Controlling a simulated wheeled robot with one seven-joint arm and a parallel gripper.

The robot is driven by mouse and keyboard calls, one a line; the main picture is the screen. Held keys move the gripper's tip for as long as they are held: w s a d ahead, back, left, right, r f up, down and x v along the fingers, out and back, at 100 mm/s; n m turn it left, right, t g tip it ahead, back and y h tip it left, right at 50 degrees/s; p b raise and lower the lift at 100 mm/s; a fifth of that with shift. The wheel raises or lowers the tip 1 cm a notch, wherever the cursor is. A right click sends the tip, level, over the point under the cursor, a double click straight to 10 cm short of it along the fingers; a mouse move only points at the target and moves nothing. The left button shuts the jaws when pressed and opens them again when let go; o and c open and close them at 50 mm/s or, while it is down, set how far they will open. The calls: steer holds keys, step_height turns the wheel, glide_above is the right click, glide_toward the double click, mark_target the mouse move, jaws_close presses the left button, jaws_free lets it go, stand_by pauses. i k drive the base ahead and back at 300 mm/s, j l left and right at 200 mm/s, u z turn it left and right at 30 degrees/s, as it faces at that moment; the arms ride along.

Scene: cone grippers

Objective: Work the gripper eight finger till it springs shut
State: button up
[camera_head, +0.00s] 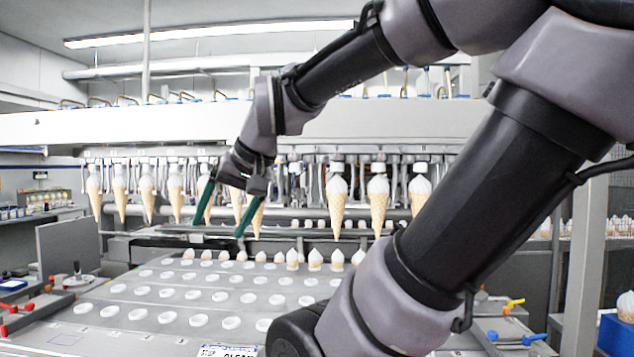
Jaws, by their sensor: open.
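My gripper (223,228) is in the camera head view, at the end of my arm, left of centre. Its two green fingers point down and are spread apart, with no object clearly held between them. A row of cone grippers (338,165) hangs under the white beam, several of them holding ice cream cones (378,200). My gripper stands in front of this row. A cone (237,203) shows between my fingers, and another (257,217) is partly behind the right finger. I cannot tell which cone gripper is number eight, and its finger is hidden or too small to tell.
A steel plate (172,307) with rows of white round spots lies below, with a row of white-topped cones (292,258) at its far edge. The white beam (400,120) crosses above. Red and blue handles (522,338) stand at the sides. My arm hides the right middle.

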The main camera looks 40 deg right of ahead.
mark_target(281, 158)
steer(key=z, duration=0.7)
steer(key=l, duration=0.15)
steer(key=k+j+z, duration=0.15)
steer(key=k, duration=0.55)
